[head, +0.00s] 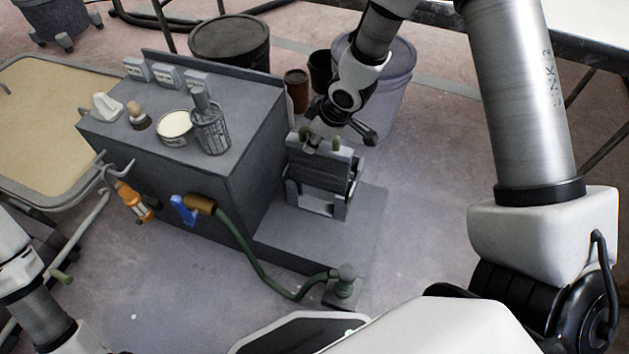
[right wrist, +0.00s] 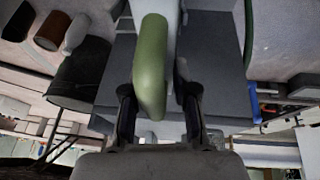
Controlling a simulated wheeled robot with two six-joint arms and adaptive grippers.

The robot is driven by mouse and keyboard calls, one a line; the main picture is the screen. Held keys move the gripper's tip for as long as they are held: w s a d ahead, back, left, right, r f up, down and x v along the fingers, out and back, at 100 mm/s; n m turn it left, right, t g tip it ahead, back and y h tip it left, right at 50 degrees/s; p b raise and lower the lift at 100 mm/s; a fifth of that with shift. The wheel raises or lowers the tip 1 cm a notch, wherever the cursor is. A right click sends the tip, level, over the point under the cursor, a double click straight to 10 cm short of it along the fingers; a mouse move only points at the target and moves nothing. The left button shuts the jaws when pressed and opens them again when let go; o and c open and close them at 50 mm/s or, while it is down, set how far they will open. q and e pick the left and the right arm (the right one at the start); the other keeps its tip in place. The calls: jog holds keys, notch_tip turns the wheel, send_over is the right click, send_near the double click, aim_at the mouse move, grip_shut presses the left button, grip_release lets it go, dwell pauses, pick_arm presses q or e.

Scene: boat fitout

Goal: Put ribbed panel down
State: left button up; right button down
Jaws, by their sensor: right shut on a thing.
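The ribbed panel (head: 322,176) is a dark grey slatted piece with a pale top edge and green grips. It stands roughly upright in a pale frame on the low grey step beside the cabinet. My right gripper (head: 322,136) is at its top edge, reaching down from above. In the right wrist view, the gripper's dark fingers (right wrist: 158,105) sit either side of a green grip (right wrist: 151,65), shut on the panel. Whether the panel's lower edge bears on anything is hard to tell. My left arm shows at the lower left, but its gripper is out of view.
The grey cabinet (head: 190,172) carries a tin (head: 174,128), a wire-like cup (head: 211,134) and sockets. Buckets (head: 395,80) stand behind. Floor at right is clear.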

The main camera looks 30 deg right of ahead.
aim_at(327, 151)
notch_tip(327, 151, down, 11)
jog(key=b, duration=0.5)
jog(key=shift+r, duration=0.25)
jog(key=c, duration=0.9)
grip_release()
pick_arm(q)
notch_tip(327, 151, down, 7)
jog(key=shift+f, duration=0.2)
pick_arm(e)
jog(key=shift+r, duration=0.3)
jog(key=p+v, duration=0.5)
jog(key=v, duration=0.6)
jog(key=shift+s+r, duration=0.2)
jog(key=shift+r, duration=0.1)
pick_arm(q)
notch_tip(327, 151, up, 6)
jog(key=shift+f, duration=0.2)
pick_arm(e)
jog(key=shift+f, duration=0.1)
